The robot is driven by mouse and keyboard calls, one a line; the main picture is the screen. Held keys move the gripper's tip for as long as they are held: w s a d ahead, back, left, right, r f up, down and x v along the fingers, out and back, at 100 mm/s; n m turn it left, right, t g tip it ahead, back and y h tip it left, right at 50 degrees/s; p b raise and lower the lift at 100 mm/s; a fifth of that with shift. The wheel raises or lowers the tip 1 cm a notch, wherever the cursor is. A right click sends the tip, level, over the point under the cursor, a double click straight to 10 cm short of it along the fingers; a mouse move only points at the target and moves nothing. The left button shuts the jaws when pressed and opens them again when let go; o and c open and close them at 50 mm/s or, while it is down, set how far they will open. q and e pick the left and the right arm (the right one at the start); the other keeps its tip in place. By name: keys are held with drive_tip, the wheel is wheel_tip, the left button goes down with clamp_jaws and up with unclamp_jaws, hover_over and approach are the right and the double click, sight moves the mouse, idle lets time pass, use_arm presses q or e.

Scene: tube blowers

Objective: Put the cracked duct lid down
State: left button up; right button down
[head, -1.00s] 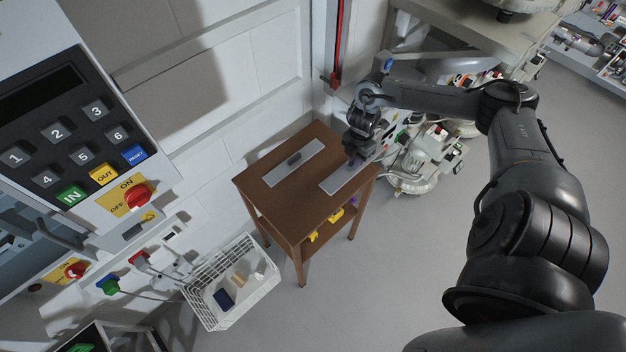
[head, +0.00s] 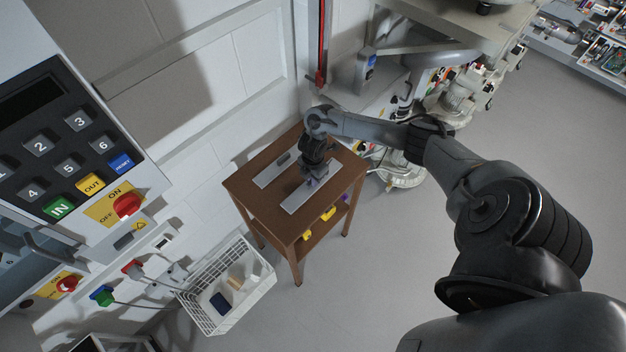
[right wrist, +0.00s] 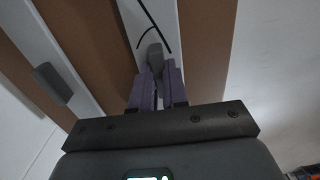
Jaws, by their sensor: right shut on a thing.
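The cracked duct lid (right wrist: 150,18) is a pale grey strip with dark crack lines, seen in the right wrist view. My right gripper (right wrist: 155,82) is shut on its dark grey handle (right wrist: 154,56) with purple fingers. In the head view the lid (head: 305,195) lies flat over the brown table (head: 258,205), under my right gripper (head: 313,176). I cannot tell whether it touches the tabletop. A second grey lid (head: 268,177) with a dark handle (right wrist: 52,83) lies to its left, roughly parallel, with brown tabletop between. My left gripper is not in view.
A white wire basket (head: 232,308) with small items stands left of the table. Yellow items (head: 328,214) sit on the table's lower shelf. A wall panel with a keypad (head: 65,150) is at the left. Machinery (head: 400,175) stands right behind the table. Open floor lies in front.

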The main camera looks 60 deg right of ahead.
drive_tip(key=shift+f, duration=0.55)
drive_tip(key=c, duration=1.1)
unclamp_jaws()
drive_tip(key=shift+c, duration=0.2)
